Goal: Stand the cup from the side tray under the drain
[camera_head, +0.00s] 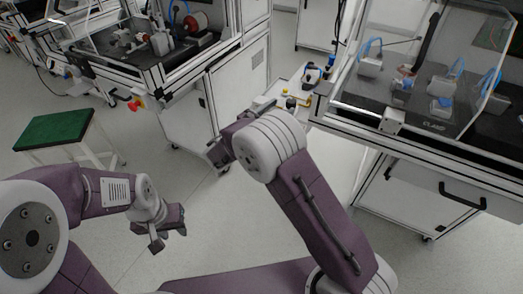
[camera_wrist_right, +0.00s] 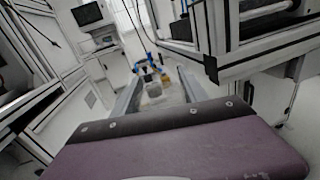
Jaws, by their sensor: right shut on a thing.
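My right gripper (camera_head: 263,105) reaches out beyond my right elbow toward a low white stand (camera_head: 297,87). In the right wrist view its two grey fingers (camera_wrist_right: 160,95) stand apart with a pale, partly see-through thing (camera_wrist_right: 153,91) between them. This looks like the cup, but it is small and blurred; in the head view my arm hides it. Just beyond are blue and yellow fittings (camera_wrist_right: 150,73), also on the white stand in the head view (camera_head: 290,101). I cannot tell which part is the drain. My left gripper (camera_head: 169,233) is open and empty above the floor.
A glass-fronted bench (camera_head: 460,190) stands close to the right of the white stand. Another machine cabinet (camera_head: 175,110) stands to the left. A green-topped table (camera_head: 52,129) is at far left. The floor between is clear.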

